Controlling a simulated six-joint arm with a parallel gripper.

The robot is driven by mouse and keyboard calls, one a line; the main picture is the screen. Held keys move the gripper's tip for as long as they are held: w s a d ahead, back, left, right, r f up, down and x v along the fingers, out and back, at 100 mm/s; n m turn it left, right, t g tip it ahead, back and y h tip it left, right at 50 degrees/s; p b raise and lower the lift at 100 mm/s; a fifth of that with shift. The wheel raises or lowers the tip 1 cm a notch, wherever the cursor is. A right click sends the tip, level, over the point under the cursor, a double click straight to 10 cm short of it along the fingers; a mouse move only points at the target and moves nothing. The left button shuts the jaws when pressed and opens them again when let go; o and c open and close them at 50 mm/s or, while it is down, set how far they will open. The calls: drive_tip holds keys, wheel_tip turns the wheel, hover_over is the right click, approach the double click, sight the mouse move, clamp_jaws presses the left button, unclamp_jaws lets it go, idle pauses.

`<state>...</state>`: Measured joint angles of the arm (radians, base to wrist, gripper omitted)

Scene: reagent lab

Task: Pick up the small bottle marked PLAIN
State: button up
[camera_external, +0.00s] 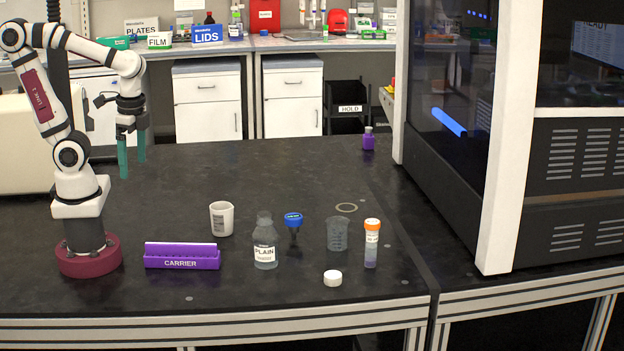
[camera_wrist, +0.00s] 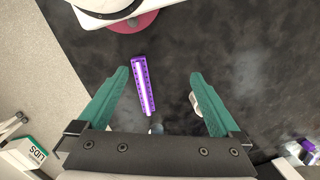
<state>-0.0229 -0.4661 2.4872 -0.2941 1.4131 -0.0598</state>
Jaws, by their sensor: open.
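The small bottle marked PLAIN (camera_external: 265,243) is a clear grey bottle with a white label. It stands upright on the black bench in the external view, right of the purple carrier. My gripper (camera_external: 132,168) is open and empty, raised above the bench at the left, well apart from the bottle. In the wrist view its two green fingers (camera_wrist: 158,90) are spread wide with nothing gripped between them. I cannot make out the PLAIN bottle in the wrist view.
A purple carrier (camera_external: 182,261), a white cup (camera_external: 221,218), a blue-capped item (camera_external: 293,222), a clear beaker (camera_external: 338,233), an orange-capped tube (camera_external: 371,246) and a white cap (camera_external: 332,278) surround the bottle. A purple bottle (camera_external: 368,140) stands farther back. The bench's middle back is clear.

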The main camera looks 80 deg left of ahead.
drive_tip(key=w+d+f+n+g+h, duration=0.1)
drive_tip(key=w+n+h, duration=0.3)
drive_tip(key=w+n, duration=0.3)
drive_tip(key=w+d+f+n+g+h, duration=0.1)
drive_tip(key=w+d+n+h, duration=0.2)
drive_tip(key=w, duration=0.5)
drive_tip(key=w+a+f+n+t+h, duration=0.1)
drive_tip(key=w+a+f+n+h, duration=0.35)
drive_tip(key=w+n, duration=0.45)
drive_tip(key=n+t+h, duration=0.3)
drive_tip(key=n, duration=0.1)
approach(267, 249)
drive_tip(key=x, duration=0.9)
drive_tip(key=shift+d+f, duration=0.15)
drive_tip(key=shift+f, duration=0.15)
drive_tip(key=shift+d+f, duration=0.1)
drive_tip(key=shift+d, duration=0.1)
drive_tip(key=c, duration=1.5)
